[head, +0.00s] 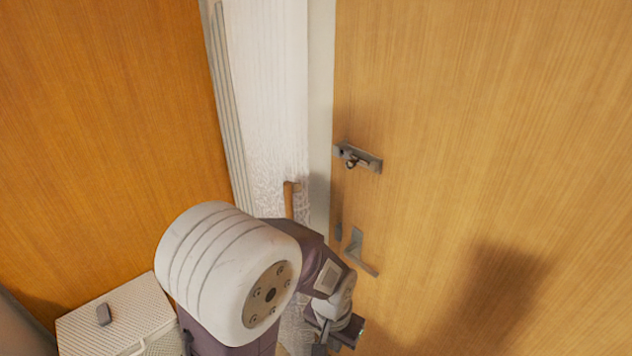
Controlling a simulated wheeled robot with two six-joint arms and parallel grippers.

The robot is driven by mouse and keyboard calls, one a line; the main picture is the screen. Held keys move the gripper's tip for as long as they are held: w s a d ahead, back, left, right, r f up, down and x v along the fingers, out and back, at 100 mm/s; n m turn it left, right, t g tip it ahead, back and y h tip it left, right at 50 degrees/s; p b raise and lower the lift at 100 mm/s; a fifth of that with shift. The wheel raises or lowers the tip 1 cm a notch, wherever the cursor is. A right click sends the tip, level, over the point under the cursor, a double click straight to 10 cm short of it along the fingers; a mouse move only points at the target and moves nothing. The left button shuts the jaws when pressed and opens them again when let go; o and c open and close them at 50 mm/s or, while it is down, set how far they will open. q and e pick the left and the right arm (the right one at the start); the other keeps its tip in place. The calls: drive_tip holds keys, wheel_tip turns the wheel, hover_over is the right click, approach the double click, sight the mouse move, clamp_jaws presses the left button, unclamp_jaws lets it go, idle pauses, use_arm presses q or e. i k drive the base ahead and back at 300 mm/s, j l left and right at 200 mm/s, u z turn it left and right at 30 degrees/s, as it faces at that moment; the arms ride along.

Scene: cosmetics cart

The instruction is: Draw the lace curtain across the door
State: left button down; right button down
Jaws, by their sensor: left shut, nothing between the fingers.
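The white lace curtain (268,90) hangs as a narrow, gathered strip to the left of the door, with a lacy pattern showing lower down. A short wooden piece like a handle (290,198) shows at its right side, just above my arm; its lower end is hidden. The light wood door (480,120) fills the right side. My left gripper (334,338) is low in the picture, in front of the door's left edge and below its lever handle. It is shut and empty. My left arm hides the lower curtain. My right gripper is out of view.
A metal latch (358,158) and a lever handle (361,252) stick out from the door near my left arm. An orange-brown wood panel (110,130) stands at the left. A white woven box (78,330) with a dark grey knob sits at the bottom left.

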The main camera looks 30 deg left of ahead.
sight(295, 50)
drive_tip(key=u, duration=1.35)
